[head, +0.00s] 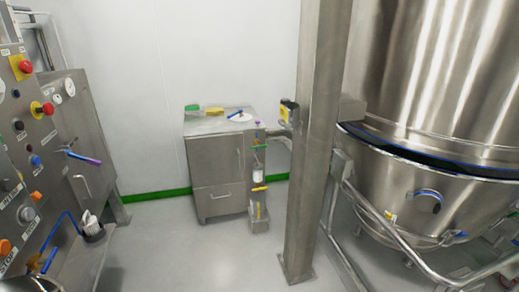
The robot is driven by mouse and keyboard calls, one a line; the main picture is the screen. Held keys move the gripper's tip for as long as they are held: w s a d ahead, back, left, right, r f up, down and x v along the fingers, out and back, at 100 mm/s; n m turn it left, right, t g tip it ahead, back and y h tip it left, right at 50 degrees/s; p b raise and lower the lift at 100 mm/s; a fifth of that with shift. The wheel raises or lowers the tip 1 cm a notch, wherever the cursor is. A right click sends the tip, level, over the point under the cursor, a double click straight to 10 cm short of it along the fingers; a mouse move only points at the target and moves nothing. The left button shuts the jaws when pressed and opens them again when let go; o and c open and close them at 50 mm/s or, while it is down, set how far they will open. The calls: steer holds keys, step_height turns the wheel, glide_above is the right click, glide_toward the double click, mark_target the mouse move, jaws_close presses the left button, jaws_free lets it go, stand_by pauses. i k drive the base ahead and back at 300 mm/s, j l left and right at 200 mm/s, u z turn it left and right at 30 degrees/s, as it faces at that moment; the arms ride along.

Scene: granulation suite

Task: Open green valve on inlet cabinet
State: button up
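A small steel cabinet (208,170) stands against the back wall, with a drawer or door front and handles. On its right side is a narrow vertical pipe assembly with colored handles. A small green handle (259,146) sits on the upper part of this assembly; its exact angle is too small to tell. A larger green item (192,107) lies on or is fixed to the cabinet top at the left; I cannot tell which green part is the valve. My gripper is not in view.
A yellow item (214,111) and a blue handle (235,114) are on the cabinet top. A yellow handle (260,188) is lower on the pipes. A steel post (316,150) and large vessel (440,80) stand right, a control panel (25,140) left. Floor (205,245) between is clear.

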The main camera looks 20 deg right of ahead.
mark_target(257, 146)
steer(key=i+l, duration=0.15)
steer(key=i, duration=0.45)
steer(key=i+l, duration=0.15)
steer(key=i, duration=0.5)
steer(key=i+l, duration=0.15)
steer(key=i, duration=0.45)
steer(key=i+l, duration=0.15)
steer(key=i, duration=0.45)
steer(key=i+l, duration=0.2)
steer(key=i, duration=0.4)
